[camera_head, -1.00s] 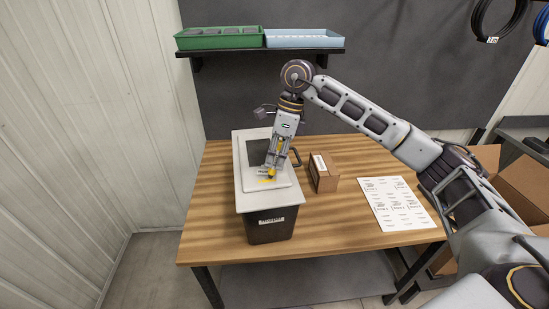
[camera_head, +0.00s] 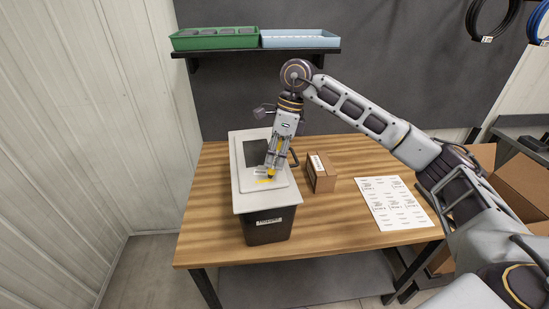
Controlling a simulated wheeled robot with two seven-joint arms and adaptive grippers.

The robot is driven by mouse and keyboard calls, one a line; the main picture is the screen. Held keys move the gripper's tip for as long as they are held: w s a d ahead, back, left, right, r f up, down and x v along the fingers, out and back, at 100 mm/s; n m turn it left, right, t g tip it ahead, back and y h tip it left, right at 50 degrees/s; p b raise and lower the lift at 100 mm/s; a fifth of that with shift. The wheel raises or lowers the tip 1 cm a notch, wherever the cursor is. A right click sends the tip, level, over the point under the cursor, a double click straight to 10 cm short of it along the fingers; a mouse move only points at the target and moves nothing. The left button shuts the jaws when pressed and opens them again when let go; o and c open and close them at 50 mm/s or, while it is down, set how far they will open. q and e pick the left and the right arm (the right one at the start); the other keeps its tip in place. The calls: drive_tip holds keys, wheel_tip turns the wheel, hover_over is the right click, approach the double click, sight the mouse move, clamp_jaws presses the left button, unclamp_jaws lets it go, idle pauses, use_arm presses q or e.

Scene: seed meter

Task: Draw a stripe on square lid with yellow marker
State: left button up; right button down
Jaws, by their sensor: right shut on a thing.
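The square lid (camera_head: 244,199) is light grey and covers a dark seed meter box (camera_head: 268,228) on the wooden table. A dark panel shows on the far part of the lid. My right gripper (camera_head: 270,174) points down over the near half of the lid, shut on the yellow marker (camera_head: 271,175). Only a small yellow part of the marker shows; the fingers hide the rest. A yellow mark (camera_head: 263,181) lies on the lid beside the marker. I cannot tell if the tip touches the lid. My left gripper is not in view.
A small brown box (camera_head: 320,173) stands right of the lid. A printed white sheet (camera_head: 393,203) lies at the table's right. A shelf above holds a green tray (camera_head: 215,43) and a blue tray (camera_head: 300,41). The table (camera_head: 335,240) is clear in front.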

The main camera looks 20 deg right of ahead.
drive_tip(key=shift+d, duration=0.45)
idle(0.6)
drive_tip(key=shift+r, duration=0.2)
drive_tip(key=shift+r+p, duration=1.55)
drive_tip(key=shift+r, duration=1.3)
